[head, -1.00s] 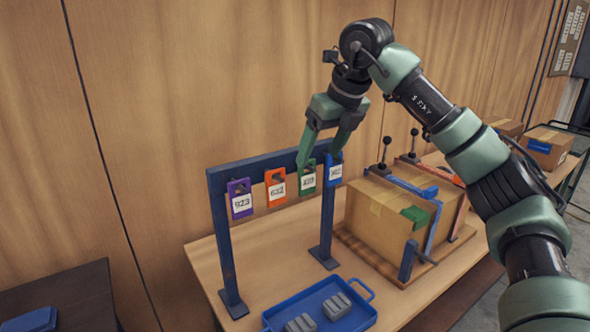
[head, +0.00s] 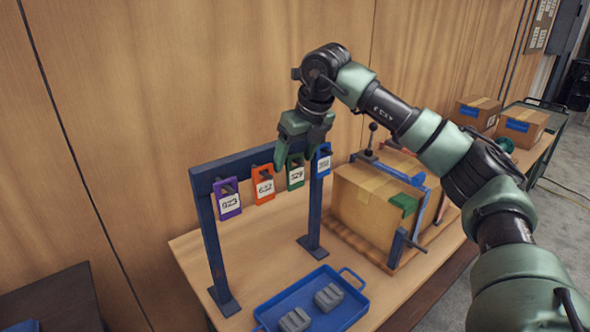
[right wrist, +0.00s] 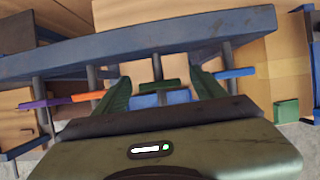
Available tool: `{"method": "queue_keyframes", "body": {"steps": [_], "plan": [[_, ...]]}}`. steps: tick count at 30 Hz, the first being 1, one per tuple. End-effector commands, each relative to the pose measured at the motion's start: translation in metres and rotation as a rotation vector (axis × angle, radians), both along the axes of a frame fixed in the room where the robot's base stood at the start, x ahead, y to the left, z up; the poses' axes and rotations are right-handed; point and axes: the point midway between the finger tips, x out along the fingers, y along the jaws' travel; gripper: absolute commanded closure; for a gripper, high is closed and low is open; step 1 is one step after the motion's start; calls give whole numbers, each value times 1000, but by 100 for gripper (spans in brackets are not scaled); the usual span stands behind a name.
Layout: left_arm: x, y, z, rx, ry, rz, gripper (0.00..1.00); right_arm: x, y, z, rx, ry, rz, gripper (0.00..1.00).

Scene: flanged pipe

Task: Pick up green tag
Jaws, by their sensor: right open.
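The green tag (head: 296,177) with a white number label hangs from a peg on the blue rack (head: 207,240), between the orange tag (head: 264,187) and the blue tag (head: 323,163). My right gripper (head: 298,157) is open at the rack bar, its fingers pointing down around the top of the green tag. In the right wrist view the green tag (right wrist: 160,86) shows edge-on between the two spread fingers (right wrist: 163,92), under the bar. I cannot tell whether a finger touches it. My left gripper is not in view.
A purple tag (head: 229,203) hangs at the left end of the rack. A blue tray (head: 346,318) with grey blocks sits in front. A clamped cardboard box (head: 365,208) stands to the right. The wooden wall (head: 180,80) is close behind the rack.

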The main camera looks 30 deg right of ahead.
Motion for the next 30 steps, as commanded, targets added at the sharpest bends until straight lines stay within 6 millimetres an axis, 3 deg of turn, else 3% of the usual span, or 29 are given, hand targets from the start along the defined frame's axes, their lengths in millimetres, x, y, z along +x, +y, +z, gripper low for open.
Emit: {"method": "queue_keyframes", "body": {"steps": [5,12,25,30], "plan": [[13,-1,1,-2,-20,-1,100,0,0,0,0,-1,0,29],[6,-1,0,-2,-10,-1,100,0,0,0,0,0,0,93],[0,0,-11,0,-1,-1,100,1,1,3,0,-2,1,93],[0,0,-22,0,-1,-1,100,-24,-3,3,-1,-3,1,93]]}}
